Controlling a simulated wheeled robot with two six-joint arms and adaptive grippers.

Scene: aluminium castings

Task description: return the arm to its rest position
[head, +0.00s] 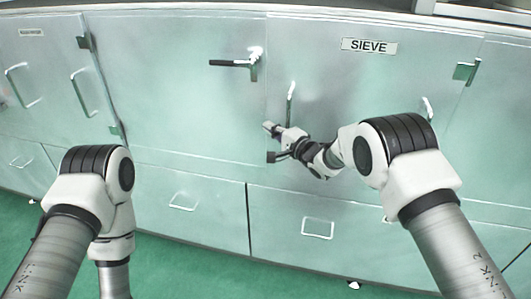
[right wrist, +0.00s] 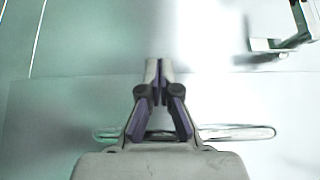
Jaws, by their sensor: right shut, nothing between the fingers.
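My right arm reaches in from the right of the head view. Its gripper (head: 270,128) is in front of the pale metal cabinet fronts, left of the door labelled SIEVE (head: 369,46). In the right wrist view the two fingers (right wrist: 154,66) are together and hold nothing. My left arm (head: 92,190) is at the lower left of the head view, bent downward. Its gripper is not in view.
A black-handled latch (head: 232,63) and an upright handle (head: 290,104) are on the doors near my right gripper. A drawer pull (head: 318,229) is below. In the right wrist view, a horizontal handle (right wrist: 240,132) lies behind the gripper. Green floor (head: 160,270) is open in front.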

